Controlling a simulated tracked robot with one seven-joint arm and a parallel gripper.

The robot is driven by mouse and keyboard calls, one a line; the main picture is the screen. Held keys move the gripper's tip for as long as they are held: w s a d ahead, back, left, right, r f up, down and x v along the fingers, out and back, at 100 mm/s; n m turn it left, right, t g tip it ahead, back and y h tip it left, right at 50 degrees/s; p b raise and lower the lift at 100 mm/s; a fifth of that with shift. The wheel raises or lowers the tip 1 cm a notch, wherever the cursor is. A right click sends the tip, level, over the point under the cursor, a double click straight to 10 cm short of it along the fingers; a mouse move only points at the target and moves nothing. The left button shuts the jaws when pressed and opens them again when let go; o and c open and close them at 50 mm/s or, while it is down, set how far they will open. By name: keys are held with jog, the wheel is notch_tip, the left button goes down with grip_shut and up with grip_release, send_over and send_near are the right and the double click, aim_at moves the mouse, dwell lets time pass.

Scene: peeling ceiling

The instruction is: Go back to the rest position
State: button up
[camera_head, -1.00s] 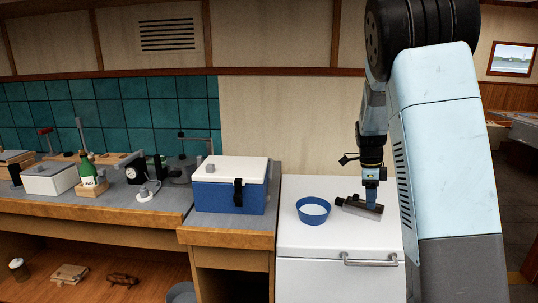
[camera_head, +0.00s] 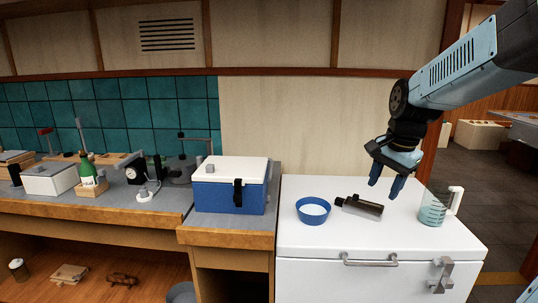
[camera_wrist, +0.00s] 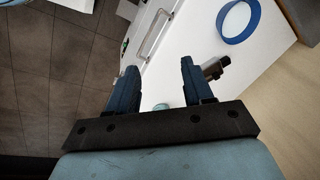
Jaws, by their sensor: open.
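My gripper (camera_head: 386,187) is open and empty, raised above the white chest top in the head view. Its two blue fingers point down, between the dark bottle and the measuring jug. In the wrist view my gripper (camera_wrist: 158,82) shows its two fingers spread apart with nothing held between them. The dark bottle (camera_head: 361,206) lies on its side on the white chest (camera_head: 330,241), apart from the fingers. It shows partly behind a finger in the wrist view (camera_wrist: 213,70).
A blue bowl (camera_head: 313,211) stands left of the bottle. A clear measuring jug (camera_head: 432,212) stands at the chest's right. A blue cooler box (camera_head: 229,189) sits on the counter to the left. The chest front has a handle (camera_head: 370,261).

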jog(key=s+a+r+n+t, duration=0.1)
jog(key=s+a+n, duration=0.1)
jog(key=s+n, duration=0.3)
jog(key=s+a+r+n+t, duration=0.2)
jog(key=s+n, duration=0.3)
jog(key=s, duration=0.5)
jog(key=shift+s+n+h, duration=0.3)
jog(key=shift+s+n, duration=0.05)
jog(key=shift+n, duration=0.05)
